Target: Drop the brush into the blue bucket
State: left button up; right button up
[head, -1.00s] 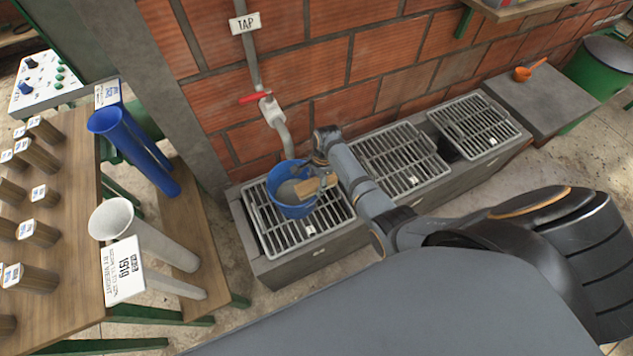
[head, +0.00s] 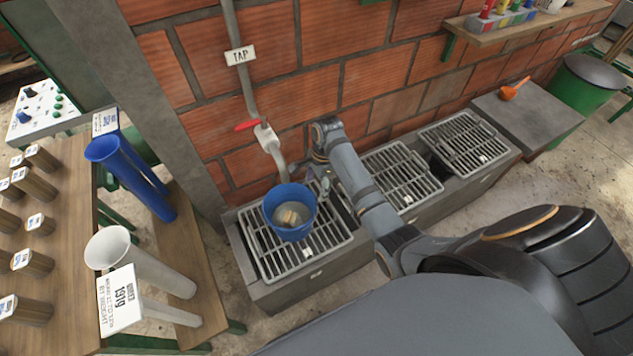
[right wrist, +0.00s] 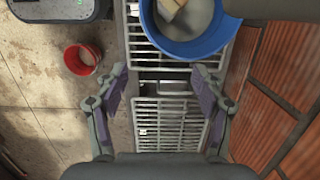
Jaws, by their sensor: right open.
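The blue bucket (head: 309,222) stands upright on the left metal grate below the tap. The brush (head: 291,213) lies inside it; its pale wooden part shows against the grey inside, and the rest is hard to make out. In the right wrist view the bucket (right wrist: 190,50) is at the top, with the brush (right wrist: 170,8) in it, cut by the frame edge. My right gripper (head: 326,184) is open and empty just right of the bucket's rim; in the wrist view its fingers (right wrist: 160,76) are apart over the grates. My left gripper is not in view.
A tap pipe with a red handle (head: 249,125) comes down the brick wall behind the bucket. A small red container (right wrist: 82,59) stands on the floor. An orange scoop (head: 510,92) lies on the ledge at right.

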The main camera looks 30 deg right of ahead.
jog(key=shift+d+r, duration=0.1)
jog(key=shift+r, duration=0.55)
jog(key=s+d+f+n, duration=0.15)
jog(key=s+f, duration=0.25)
jog(key=f, duration=0.4)
jog(key=s+d+f+n+h, duration=0.1)
jog(key=s+f+n, duration=0.25)
jog(key=f, duration=0.35)
jog(key=s+d+f+n, duration=0.1)
jog(key=s+f+n, duration=0.1)
jog(key=s+f, duration=0.45)
jog(key=s+f+n, duration=0.3)
jog(key=s+f, duration=0.2)
jog(key=s, duration=0.3)
jog(key=s+d+f+n+h, duration=0.1)
jog(key=s+f+n, duration=0.3)
jog(key=s, duration=0.5)
jog(key=s+d+f+n+t, duration=0.1)
jog(key=s+f+n, duration=0.3)
jog(key=s, duration=0.5)
notch_tip(320, 180, down, 3)
jog(key=shift+r+h, duration=0.2)
jog(key=shift+h, duration=0.1)
jog(key=shift+a, duration=0.1)
